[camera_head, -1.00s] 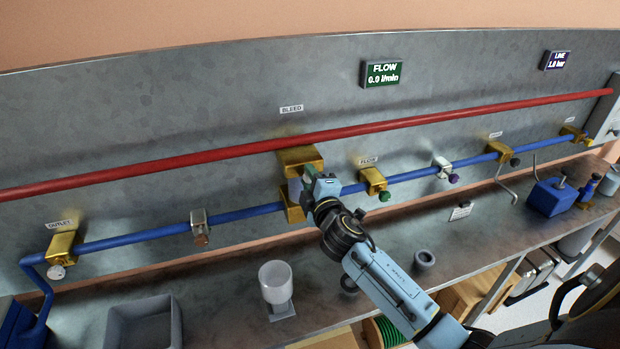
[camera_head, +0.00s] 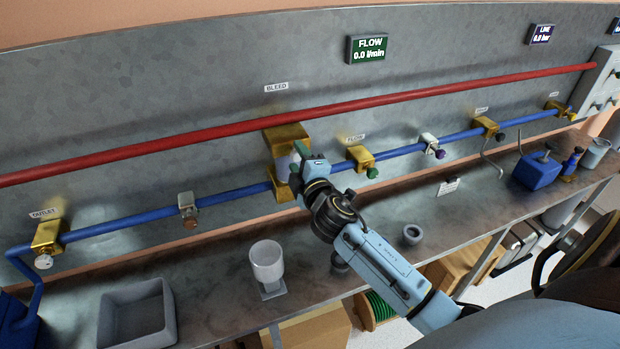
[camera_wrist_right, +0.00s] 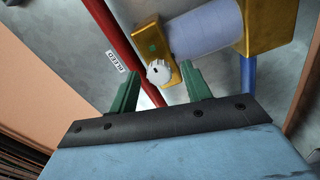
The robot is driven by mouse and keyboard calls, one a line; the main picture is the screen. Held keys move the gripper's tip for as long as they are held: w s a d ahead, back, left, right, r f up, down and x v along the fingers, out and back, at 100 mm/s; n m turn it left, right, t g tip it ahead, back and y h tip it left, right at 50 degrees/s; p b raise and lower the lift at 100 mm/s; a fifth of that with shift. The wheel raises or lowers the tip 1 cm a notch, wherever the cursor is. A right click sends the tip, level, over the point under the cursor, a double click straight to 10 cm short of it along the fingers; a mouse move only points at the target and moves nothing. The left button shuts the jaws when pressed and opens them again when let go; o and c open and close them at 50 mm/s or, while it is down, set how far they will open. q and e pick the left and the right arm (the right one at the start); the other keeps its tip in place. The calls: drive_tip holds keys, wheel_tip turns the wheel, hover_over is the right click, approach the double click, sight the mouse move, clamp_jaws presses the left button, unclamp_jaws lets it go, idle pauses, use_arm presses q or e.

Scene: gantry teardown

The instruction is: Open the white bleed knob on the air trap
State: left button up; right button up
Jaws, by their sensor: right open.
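The air trap (camera_head: 285,138) is a brass-ended, pale cylinder under the BLEED label, on the blue pipe. The white bleed knob (camera_wrist_right: 159,72) shows in the right wrist view on the trap's brass end block. In the head view my gripper hides it. My right gripper (camera_head: 298,160) is at the front of the trap. In the right wrist view its green fingers (camera_wrist_right: 160,84) are open and empty, one on each side of the knob. I cannot tell whether either finger touches it. My left gripper is not in view.
The red pipe (camera_head: 200,147) runs above the blue pipe (camera_head: 230,195). The brass FLOW valve (camera_head: 360,157) is close to the right of my gripper. A cup on a stand (camera_head: 267,262) and a grey tray (camera_head: 137,314) are on the bench below.

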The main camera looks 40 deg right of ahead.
drive_tip(key=b+v, duration=0.2)
drive_tip(key=v, duration=1)
